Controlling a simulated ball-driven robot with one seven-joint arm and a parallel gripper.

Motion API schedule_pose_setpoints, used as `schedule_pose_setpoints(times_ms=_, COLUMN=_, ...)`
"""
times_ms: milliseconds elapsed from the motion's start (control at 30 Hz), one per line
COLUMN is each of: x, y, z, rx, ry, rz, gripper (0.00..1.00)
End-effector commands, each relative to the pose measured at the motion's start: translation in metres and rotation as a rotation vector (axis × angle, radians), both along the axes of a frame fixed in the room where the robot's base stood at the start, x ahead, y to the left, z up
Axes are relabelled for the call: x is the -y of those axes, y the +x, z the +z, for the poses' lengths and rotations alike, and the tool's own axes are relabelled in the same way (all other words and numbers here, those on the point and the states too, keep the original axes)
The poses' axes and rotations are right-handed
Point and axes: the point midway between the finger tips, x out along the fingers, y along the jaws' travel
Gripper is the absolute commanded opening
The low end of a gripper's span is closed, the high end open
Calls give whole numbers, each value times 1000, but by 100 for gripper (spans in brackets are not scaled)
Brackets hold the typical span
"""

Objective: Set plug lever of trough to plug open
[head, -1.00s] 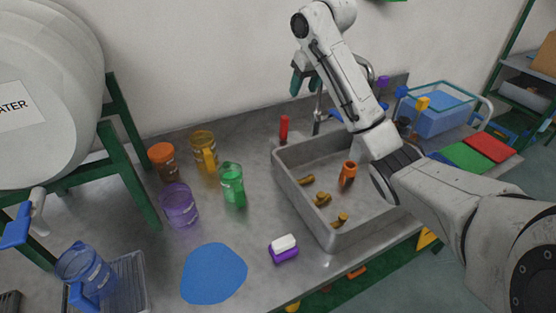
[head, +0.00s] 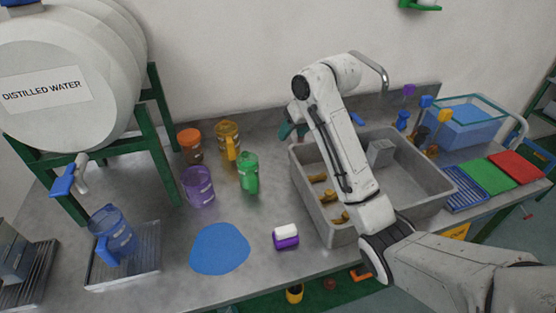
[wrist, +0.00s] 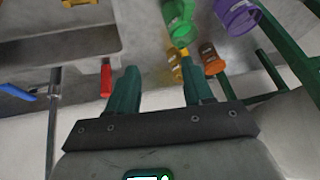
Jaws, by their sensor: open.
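The trough (head: 420,207) is a grey metal basin set in the bench, right of centre in the head view. It also shows at upper left in the wrist view (wrist: 62,44). A red upright lever (wrist: 105,78) stands just outside the trough's edge in the wrist view. It is hidden in the head view. My gripper (head: 290,130) is by the trough's back left corner, partly behind my arm. In the wrist view my gripper (wrist: 158,66) has its teal fingers apart with nothing held. The red lever is left of both fingers, not between them.
Green (head: 249,174), yellow (head: 228,140) and purple (head: 198,186) mugs and an orange-lidded jar (head: 190,146) stand left of the trough. A faucet (head: 371,68) rises behind it. A blue handle (head: 358,119) is near the faucet. Small brass-coloured pieces (head: 329,196) lie inside the trough.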

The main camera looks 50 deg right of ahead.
Motion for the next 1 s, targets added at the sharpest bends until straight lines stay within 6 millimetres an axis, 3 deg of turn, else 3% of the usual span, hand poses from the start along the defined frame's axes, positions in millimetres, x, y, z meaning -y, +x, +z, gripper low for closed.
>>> schedule_pose_setpoints(times_ms=200, x=-36, y=3, z=-22, rx=18, ry=19, rz=37, gripper=51)
schedule_pose_setpoints(times_ms=500, x=-70, y=1, z=-42, rx=32, ry=33, rz=67, gripper=51)
schedule_pose_setpoints(times_ms=967, x=-78, y=0, z=-46, rx=35, ry=35, rz=74, gripper=51)
schedule_pose_setpoints(times_ms=1000, x=-77, y=0, z=-46, rx=35, ry=35, rz=74, gripper=47)
